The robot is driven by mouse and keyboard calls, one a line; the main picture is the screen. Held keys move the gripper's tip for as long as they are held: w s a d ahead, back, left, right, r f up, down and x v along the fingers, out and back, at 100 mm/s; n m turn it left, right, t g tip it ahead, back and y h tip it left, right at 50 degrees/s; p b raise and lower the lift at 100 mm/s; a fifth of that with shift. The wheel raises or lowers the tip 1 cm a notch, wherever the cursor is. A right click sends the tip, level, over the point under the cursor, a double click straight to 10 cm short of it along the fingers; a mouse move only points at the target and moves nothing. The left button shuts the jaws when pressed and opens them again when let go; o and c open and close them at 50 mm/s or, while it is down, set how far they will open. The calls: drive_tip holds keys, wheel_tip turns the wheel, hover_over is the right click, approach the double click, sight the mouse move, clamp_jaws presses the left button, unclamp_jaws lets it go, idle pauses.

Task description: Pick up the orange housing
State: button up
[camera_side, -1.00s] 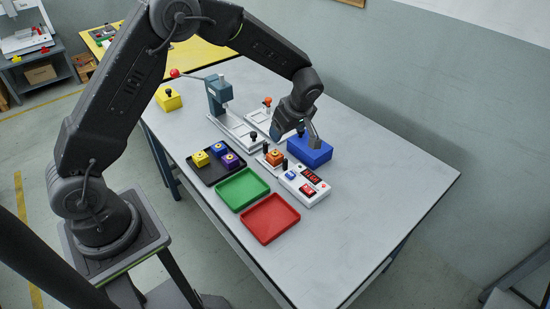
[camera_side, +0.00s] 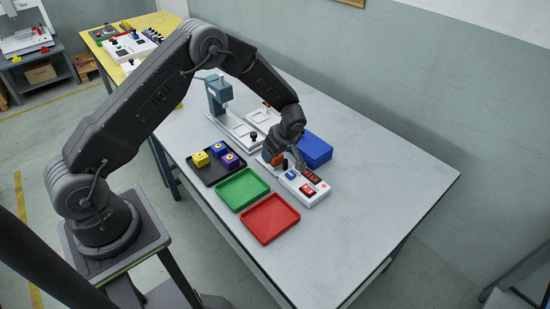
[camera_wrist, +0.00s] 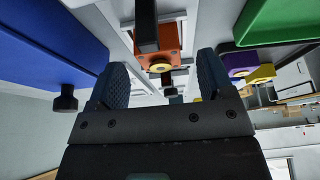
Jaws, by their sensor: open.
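The orange housing (camera_side: 278,160) sits on a small light fixture just left of the white control unit, partly hidden by my gripper. In the wrist view the orange housing (camera_wrist: 172,38) shows with a yellow ring, lying ahead between the two fingers. A black clamp-like knob (camera_wrist: 146,25) stands in front of part of it. My gripper (camera_wrist: 162,70) is open, with a finger on each side and nothing held. In the side view my gripper (camera_side: 287,162) is low, right at the housing; whether a finger touches it cannot be told.
A blue box (camera_side: 316,149) stands close behind the gripper. A white control unit (camera_side: 318,197) with red displays lies in front. A black tray (camera_side: 207,174) holds yellow, blue and purple blocks. Green (camera_side: 242,189) and red (camera_side: 270,218) trays lie nearby. The table's right side is clear.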

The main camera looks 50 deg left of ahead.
drive_tip(key=shift+x, duration=0.9)
drive_tip(key=c, duration=1.1)
